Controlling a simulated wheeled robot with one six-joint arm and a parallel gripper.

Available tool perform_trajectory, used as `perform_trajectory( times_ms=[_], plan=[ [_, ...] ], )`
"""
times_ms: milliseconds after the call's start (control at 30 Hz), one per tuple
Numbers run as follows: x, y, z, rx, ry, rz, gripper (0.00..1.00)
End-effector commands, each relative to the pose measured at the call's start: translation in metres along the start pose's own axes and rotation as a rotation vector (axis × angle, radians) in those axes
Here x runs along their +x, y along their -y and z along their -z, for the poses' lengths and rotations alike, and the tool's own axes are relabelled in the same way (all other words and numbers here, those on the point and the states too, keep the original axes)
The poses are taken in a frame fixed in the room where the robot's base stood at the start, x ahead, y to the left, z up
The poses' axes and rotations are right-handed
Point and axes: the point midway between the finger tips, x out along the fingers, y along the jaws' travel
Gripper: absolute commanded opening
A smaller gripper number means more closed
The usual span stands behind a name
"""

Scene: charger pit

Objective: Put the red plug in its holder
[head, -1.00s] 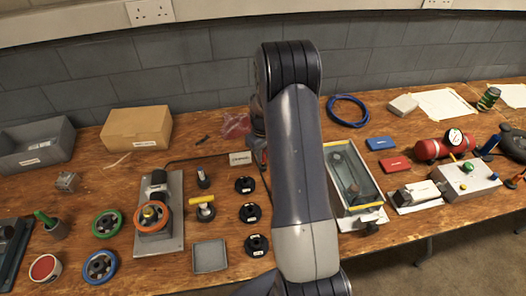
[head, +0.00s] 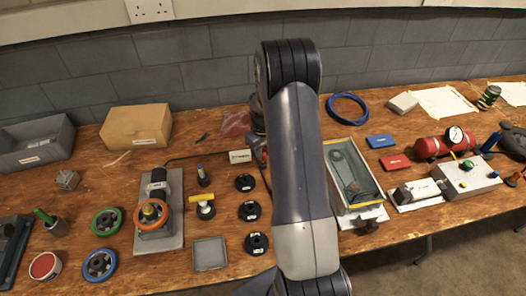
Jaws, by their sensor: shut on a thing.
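My arm fills the middle of the head view and hides most of my gripper (head: 257,140). Only a dark edge of the wrist and gripper shows left of the arm, low over the far part of the bench. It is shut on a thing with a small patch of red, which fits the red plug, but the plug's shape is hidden. A thin black cable runs from the left towards it. A small white labelled block (head: 240,156) stands just left of the gripper. I cannot make out the plug's holder for certain; it may be behind the arm.
Three black round pieces (head: 250,211) stand left of my arm. A grey plate (head: 174,235) with an orange ring, a yellow-handled part (head: 204,208) and a square tray (head: 210,254) are further left. A clear-topped box (head: 347,180) stands close on the right.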

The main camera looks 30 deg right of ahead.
Motion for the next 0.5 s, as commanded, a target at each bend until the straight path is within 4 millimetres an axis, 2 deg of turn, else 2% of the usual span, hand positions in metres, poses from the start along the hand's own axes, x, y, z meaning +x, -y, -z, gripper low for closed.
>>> perform_trajectory(
  times_ms=[500],
  plan=[
    [0.013, 0.0, 0.0, 0.0, 0.0, 0.0, 0.0]
  ],
)
